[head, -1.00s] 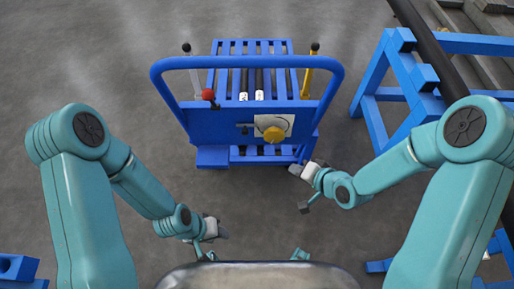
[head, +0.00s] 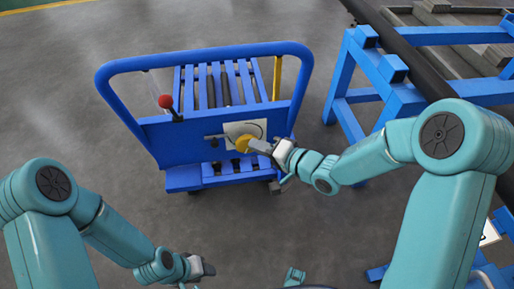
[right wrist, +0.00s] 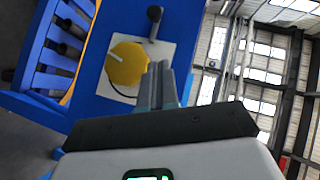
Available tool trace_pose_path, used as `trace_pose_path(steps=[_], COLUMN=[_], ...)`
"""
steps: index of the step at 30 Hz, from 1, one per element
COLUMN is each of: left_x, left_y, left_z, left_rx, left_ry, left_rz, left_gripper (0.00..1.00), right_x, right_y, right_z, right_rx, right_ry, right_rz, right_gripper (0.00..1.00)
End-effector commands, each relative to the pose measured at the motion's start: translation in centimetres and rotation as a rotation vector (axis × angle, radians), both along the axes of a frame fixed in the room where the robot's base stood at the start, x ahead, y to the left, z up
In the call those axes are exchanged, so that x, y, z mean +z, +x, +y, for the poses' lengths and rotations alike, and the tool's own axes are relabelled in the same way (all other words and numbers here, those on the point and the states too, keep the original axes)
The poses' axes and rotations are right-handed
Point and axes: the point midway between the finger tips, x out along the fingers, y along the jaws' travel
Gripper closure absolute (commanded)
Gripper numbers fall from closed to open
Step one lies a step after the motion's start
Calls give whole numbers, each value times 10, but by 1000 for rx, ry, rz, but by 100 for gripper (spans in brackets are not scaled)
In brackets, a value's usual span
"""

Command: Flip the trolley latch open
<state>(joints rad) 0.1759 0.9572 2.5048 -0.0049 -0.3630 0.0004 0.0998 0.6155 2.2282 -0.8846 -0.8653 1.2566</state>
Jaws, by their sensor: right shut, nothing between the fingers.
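The blue trolley (head: 160,140) stands ahead with its push bar toward me. Its end panel carries a white plate (right wrist: 178,50) with a yellow round disc (right wrist: 127,63), also in the head view (head: 243,143). A small dark handle (right wrist: 154,22) sits beside the disc; it also shows in the head view (head: 214,138). I cannot tell which part is the latch. My right gripper (head: 258,146) is shut and empty, at the disc's right edge; contact is unclear. Its fingers also show in the right wrist view (right wrist: 160,82). My left gripper (head: 206,268) is low, away from the trolley.
A red-knobbed lever (head: 166,102) stands at the panel's left, and a yellow post (head: 277,78) at the right. Dark rods lie on the trolley's slatted bed. A blue frame (head: 365,85) with a long dark pipe stands at right. Floor left of the trolley is clear.

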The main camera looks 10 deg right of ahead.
Motion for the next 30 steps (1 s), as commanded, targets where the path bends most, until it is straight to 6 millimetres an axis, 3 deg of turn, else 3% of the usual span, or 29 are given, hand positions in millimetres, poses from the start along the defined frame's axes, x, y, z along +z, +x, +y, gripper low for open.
trace_pose_path(steps=[9,18,30], left_x=[-16,-25,-25], left_y=[0,0,0], left_z=[0,0,0], left_rx=[0,0,0], left_ry=[0,0,0], left_rz=[0,0,0], left_gripper=[57,57,57], right_x=[-21,-34,-34], right_y=[48,47,47], right_z=[46,78,81], right_rx=[2,1,0], right_ry=[1,0,0], right_rz=[-2,0,0], right_gripper=[100,100,100])
